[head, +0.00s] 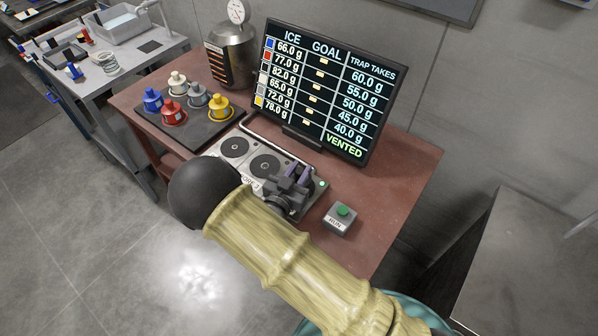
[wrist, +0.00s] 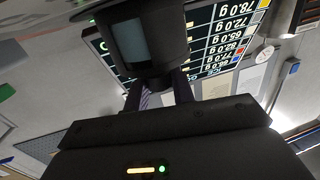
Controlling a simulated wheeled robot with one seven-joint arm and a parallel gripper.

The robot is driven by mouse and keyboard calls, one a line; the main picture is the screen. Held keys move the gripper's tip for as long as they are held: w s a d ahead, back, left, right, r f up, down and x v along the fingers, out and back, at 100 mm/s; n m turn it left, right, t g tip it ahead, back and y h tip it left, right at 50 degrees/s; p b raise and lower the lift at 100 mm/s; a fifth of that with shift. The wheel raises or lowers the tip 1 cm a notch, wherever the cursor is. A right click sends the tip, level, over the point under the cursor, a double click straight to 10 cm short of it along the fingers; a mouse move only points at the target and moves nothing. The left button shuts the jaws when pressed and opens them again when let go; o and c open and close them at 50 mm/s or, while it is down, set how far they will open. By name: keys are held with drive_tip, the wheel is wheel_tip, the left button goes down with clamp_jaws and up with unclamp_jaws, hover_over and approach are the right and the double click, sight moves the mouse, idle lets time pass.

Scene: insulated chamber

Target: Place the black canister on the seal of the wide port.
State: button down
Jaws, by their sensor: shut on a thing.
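The black canister (wrist: 150,45) fills the upper middle of the wrist view, between the two fingers of my gripper (wrist: 160,88). My gripper is shut on it. In the head view my gripper (head: 297,178) is over the right part of the pale port panel (head: 247,178), partly behind my arm. There the dark canister is hard to tell from the gripper. Two round dark ports show on the panel, a left one (head: 235,147) and a middle one (head: 265,167). The panel's right part is hidden, so I cannot tell whether the canister touches a seal.
Blue (head: 153,100), red (head: 173,112), yellow (head: 220,107) and other canisters stand on a dark tray behind left. A screen (head: 322,90) stands behind the panel. A metal vessel (head: 231,55) with a gauge is at the back. A green-button box (head: 342,217) sits right.

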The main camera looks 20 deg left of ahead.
drive_tip(key=shift+s+d+f, duration=0.15)
drive_tip(key=shift+s+f, duration=0.05)
drive_tip(key=shift+f, duration=0.45)
drive_tip(key=c, duration=1.2)
unclamp_jaws()
drive_tip(key=shift+f, duration=0.15)
drive_tip(key=shift+w+r+p, duration=0.15)
drive_tip(key=shift+r+p, duration=0.55)
drive_tip(key=shift+r, duration=0.05)
drive_tip(key=s+a+b, duration=0.1)
drive_tip(key=s, duration=0.2)
drive_tip(key=s+b, duration=0.1)
drive_tip(key=s, duration=0.3)
drive_tip(key=s+a+b, duration=0.1)
drive_tip(key=s, duration=0.2)
drive_tip(key=shift+s+a+r, duration=0.25)
drive_tip(key=shift+s+a, duration=0.05)
drive_tip(key=shift+s+a+r, duration=0.1)
drive_tip(key=shift+s+r, duration=0.05)
drive_tip(key=shift+s, duration=0.3)
